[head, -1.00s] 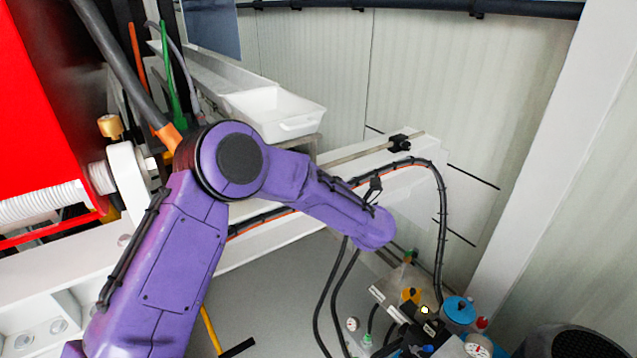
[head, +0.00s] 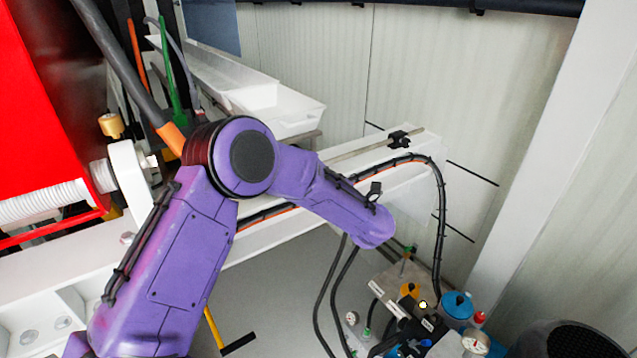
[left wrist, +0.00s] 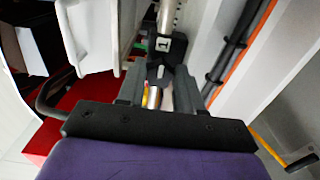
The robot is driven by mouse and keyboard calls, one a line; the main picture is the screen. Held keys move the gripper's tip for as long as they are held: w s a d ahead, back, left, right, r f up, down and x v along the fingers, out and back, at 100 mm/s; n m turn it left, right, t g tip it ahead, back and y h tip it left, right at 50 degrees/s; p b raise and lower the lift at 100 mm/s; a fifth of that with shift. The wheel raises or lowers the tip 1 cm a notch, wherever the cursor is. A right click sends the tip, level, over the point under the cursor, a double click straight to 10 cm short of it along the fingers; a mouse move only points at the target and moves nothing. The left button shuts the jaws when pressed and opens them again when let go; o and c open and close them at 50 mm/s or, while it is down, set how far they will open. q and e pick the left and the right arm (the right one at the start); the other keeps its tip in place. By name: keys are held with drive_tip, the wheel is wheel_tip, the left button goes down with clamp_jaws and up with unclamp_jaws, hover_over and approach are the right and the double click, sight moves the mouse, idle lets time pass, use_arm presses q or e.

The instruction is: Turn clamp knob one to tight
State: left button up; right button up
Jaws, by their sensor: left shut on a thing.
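My left gripper (left wrist: 158,82) shows in the left wrist view with its two grey fingers closed in on a dark clamp knob (left wrist: 160,71). The fingers hide most of the knob, so its turn angle cannot be told. A small plate marked 1 (left wrist: 163,45) sits just beyond it, below a metal rod (left wrist: 169,14). A metal cylinder with a yellow and red mark (left wrist: 152,97) shows between the fingers. In the head view my purple left arm hides the gripper and this knob. My right gripper is in neither view.
In the head view a white tray (head: 296,108) stands behind my arm. A white beam (head: 410,172) carries a black clamp (head: 398,140) and cables. Pump fittings with a blue cap (head: 457,304) crowd the lower right. A red housing (head: 40,110) stands at left.

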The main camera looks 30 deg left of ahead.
use_arm(q)
drive_tip(key=o, duration=1)
drive_tip(key=shift+f, duration=0.1)
drive_tip(key=shift+o, duration=0.2)
